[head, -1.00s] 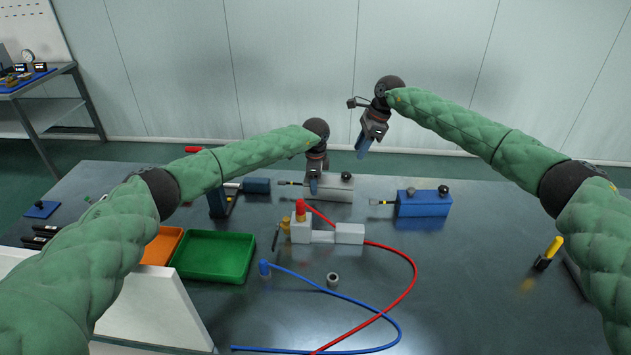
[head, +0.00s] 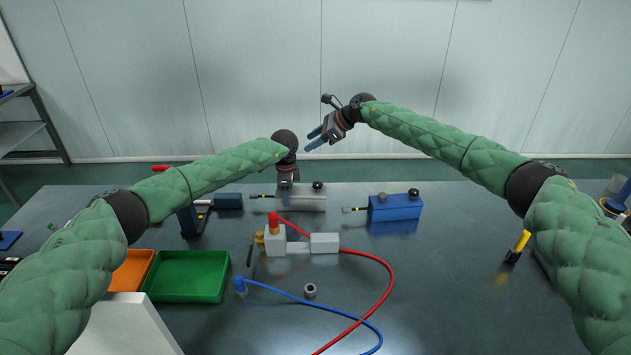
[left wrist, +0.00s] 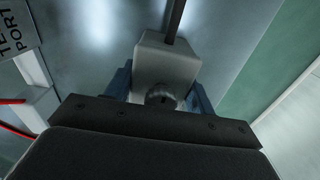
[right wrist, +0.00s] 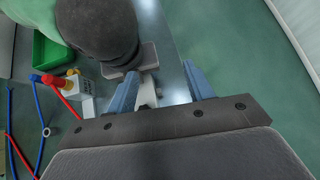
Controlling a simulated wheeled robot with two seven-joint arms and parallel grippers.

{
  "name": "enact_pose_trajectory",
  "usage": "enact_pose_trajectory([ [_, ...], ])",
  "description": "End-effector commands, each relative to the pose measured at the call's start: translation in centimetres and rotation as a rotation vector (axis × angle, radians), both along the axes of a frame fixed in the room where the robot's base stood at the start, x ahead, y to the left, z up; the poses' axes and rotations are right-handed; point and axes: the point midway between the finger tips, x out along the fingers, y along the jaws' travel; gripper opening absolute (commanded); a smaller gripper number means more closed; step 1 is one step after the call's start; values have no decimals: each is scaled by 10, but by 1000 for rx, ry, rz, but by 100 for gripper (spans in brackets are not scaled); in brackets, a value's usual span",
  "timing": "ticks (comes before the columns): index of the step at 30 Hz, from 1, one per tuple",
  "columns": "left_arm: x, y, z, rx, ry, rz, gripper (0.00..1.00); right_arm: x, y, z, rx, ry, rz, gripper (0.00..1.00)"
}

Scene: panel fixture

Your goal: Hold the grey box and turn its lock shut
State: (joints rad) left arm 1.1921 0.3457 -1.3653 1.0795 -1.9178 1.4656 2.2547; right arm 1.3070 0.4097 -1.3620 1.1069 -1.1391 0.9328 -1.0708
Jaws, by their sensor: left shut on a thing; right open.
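My left gripper (head: 288,192) is shut across the box from above. In the left wrist view the box (left wrist: 165,62) sits between the blue fingers, with a dark round knob (left wrist: 160,97) on top; its exact position cannot be told. My right gripper (head: 318,137) is open and empty, above and slightly right of the box. In the right wrist view its fingers (right wrist: 160,88) are apart.
A blue box (head: 395,209) with two knobs stands to the right. In front are a white block fixture (head: 324,243), red and blue cables, a grey ring (head: 310,290) and a green tray (head: 190,276). A yellow-handled tool (head: 522,241) lies right. The front right table is mostly clear.

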Motion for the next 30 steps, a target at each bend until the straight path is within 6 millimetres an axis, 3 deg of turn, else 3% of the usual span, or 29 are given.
enact_pose_trajectory([
  [9, 0, 0, 0, 0, 0, 0, 17, 47, 43, 81, 447, -38, -280, 52],
  [18, 0, 0, 0, 0, 0, 0, 17, 95, 39, 140, 777, 1, -633, 52],
  [24, 0, 0, 0, 0, 0, 0, 17, 123, 18, 153, 920, 73, -909, 52],
  [30, 0, 0, 0, 0, 0, 0, 17, 140, -6, 143, 988, 184, -1203, 52],
])
